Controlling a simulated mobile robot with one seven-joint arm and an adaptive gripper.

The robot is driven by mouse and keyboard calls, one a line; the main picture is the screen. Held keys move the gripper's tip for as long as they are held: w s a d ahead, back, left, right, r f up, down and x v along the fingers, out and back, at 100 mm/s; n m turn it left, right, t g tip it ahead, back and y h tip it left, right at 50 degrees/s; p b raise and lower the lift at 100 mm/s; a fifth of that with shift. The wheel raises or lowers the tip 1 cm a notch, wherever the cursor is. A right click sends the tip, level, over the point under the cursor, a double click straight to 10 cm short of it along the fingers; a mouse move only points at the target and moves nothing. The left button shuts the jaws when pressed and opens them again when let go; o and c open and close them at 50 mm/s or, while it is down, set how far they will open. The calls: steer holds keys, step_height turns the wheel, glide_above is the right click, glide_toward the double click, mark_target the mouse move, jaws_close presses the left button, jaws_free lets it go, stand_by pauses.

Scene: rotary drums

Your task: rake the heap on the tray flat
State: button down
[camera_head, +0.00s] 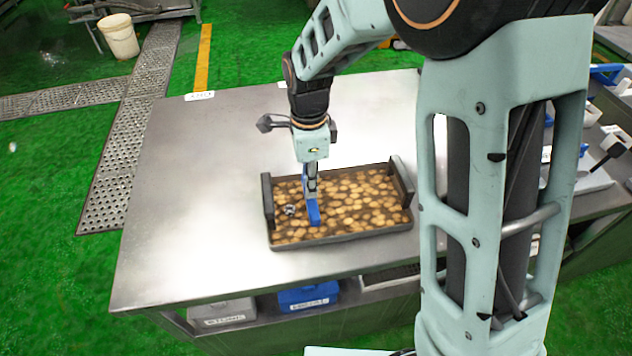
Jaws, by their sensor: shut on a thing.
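A dark tray (340,238) with raised end walls lies on the steel table. Many round tan pieces (370,200) cover its floor in a broad layer. Their height is hard to judge from here. My gripper (311,190) points down over the left half of the tray. It is shut on a blue rake (314,213), whose lower end is among the pieces or just above them; I cannot tell which. A small grey-and-dark item (290,210) shows among the pieces left of the rake. The fingers are small and partly merge with the tool.
The steel table (190,200) is bare left of the tray and behind it. My arm hides part of the table's right side. Grey (222,313) and blue (308,297) bins stand on the shelf below. A white bucket (119,36) stands far left on the green floor.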

steer(key=shift+r+p, duration=3.65)
steer(key=shift+r, duration=1.9)
